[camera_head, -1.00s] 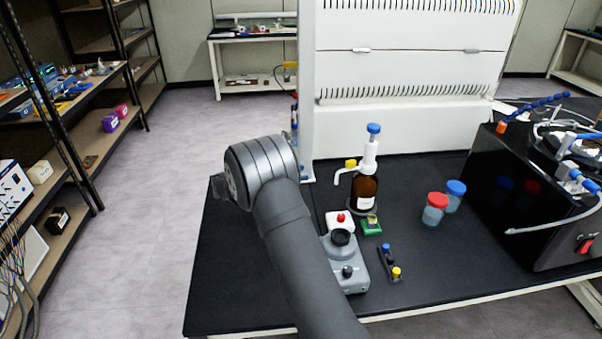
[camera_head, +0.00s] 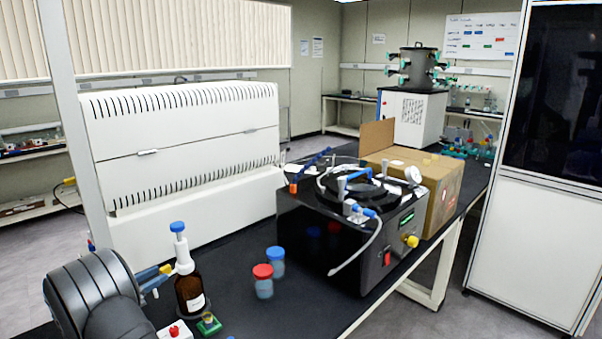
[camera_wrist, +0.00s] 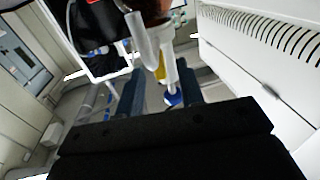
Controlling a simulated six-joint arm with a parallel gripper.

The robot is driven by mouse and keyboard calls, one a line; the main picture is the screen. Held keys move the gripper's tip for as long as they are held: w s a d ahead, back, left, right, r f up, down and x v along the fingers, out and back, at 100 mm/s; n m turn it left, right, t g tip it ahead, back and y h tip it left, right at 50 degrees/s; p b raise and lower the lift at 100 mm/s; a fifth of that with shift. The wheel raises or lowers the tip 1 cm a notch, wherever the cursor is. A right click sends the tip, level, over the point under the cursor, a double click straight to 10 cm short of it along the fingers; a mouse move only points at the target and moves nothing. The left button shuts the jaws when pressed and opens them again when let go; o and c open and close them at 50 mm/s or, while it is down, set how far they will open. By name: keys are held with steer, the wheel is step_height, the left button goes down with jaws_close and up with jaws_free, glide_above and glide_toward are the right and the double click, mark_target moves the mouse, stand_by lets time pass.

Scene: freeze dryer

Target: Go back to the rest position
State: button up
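My arm shows at the lower left of the head view, beside the brown bottle (camera_head: 189,292). The bottle stands upright on the black bench, with a white dispenser top, a blue knob and a yellow cap. In the wrist view my gripper (camera_wrist: 160,74) has its two blue-grey fingers apart. The bottle's white dispenser top (camera_wrist: 167,62) appears upside down there, its blue knob seen between the fingers. I see nothing clamped, but how near the dispenser is to the fingers is hard to tell.
Two jars, red-lidded (camera_head: 263,281) and blue-lidded (camera_head: 276,261), stand right of the bottle. A small green block (camera_head: 208,323) is in front of it. A black machine (camera_head: 330,240) with hoses and a cardboard box (camera_head: 440,195) stand farther right. A white panelled unit (camera_head: 180,150) stands behind.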

mark_target(168, 271)
steer(key=shift+x, duration=1.95)
steer(key=shift+s, duration=0.1)
steer(key=v, duration=1.8)
steer(key=x, duration=1.8)
steer(key=shift+s+d+n+t+y, duration=0.1)
steer(key=shift+d+n+t+y, duration=0.1)
steer(key=shift+n+t+y, duration=0.3)
steer(key=shift+s+d+n+t+y, duration=0.1)
steer(key=shift+d+n+t+y, duration=0.1)
steer(key=shift+n+y, duration=0.35)
